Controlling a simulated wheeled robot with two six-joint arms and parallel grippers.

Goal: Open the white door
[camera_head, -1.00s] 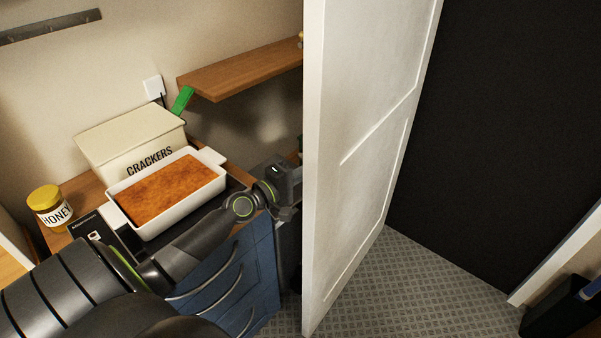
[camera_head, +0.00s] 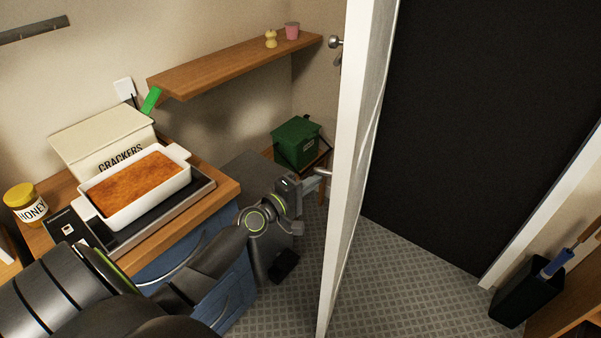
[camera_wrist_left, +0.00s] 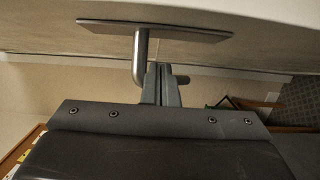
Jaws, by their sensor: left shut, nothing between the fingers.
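The white door (camera_head: 354,150) stands open and shows nearly edge-on in the head view, with a dark opening (camera_head: 470,130) to its right. Its metal lever handle (camera_head: 322,172) sticks out on the left side. In the left wrist view the door (camera_wrist_left: 255,50) fills the top, with the handle's plate (camera_wrist_left: 185,33) and bent lever (camera_wrist_left: 140,58). My left gripper (camera_head: 306,182) is beside the lever; its fingers (camera_wrist_left: 163,75) are shut and empty, overlapping the lever in the wrist view. Whether they touch it I cannot tell. My right gripper is not in view.
A counter (camera_head: 222,190) at left holds a baking dish (camera_head: 180,186), a crackers box (camera_head: 90,135) and a honey jar (camera_head: 25,203). A green box (camera_head: 297,145) stands behind my left gripper. A wooden shelf (camera_head: 220,65) is above.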

